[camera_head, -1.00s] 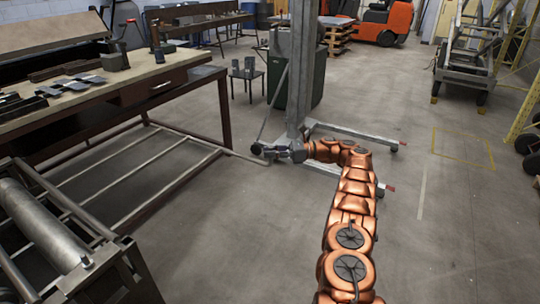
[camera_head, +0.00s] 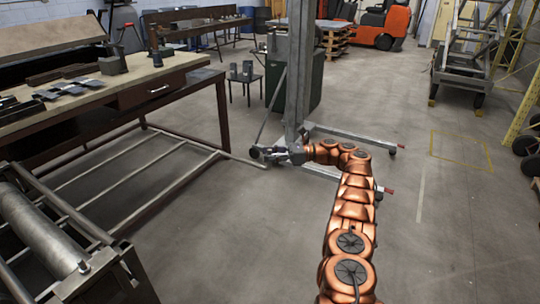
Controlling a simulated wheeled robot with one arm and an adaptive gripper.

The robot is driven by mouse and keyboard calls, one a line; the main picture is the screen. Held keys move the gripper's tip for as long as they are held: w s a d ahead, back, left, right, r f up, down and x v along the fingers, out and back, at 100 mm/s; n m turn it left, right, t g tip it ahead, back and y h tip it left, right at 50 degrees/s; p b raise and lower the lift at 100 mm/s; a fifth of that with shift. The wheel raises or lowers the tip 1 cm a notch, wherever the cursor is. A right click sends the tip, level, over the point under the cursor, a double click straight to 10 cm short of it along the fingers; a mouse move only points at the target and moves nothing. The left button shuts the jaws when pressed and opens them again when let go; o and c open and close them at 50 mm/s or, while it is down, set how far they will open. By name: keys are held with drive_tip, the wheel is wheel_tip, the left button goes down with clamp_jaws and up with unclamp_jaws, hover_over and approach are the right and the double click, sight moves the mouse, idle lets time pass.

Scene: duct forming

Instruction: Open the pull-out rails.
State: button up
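The pull-out rails (camera_head: 165,183) are a low, ladder-like grey metal frame with several crossbars. They stretch over the floor from the roller machine (camera_head: 42,228) at the lower left toward the workbench. A long far bar (camera_head: 190,140) runs along their far side and ends close to my gripper. My gripper (camera_head: 256,153) is at the end of my copper-coloured arm, low at the foot of a grey column. Its fingers point left, at or just above the bar's end. They are small and dark, so contact with the bar and the finger opening cannot be made out.
The wooden workbench (camera_head: 25,128) with tools stands at the left, its dark leg close to the rails. The grey lifting column (camera_head: 298,75) stands behind my gripper, with base legs (camera_head: 350,138) spreading right. A green bin (camera_head: 316,85) is behind it. The floor at right is mostly clear.

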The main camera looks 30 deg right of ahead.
drive_tip(key=shift+s+a, duration=0.15)
drive_tip(key=shift+a, duration=0.25)
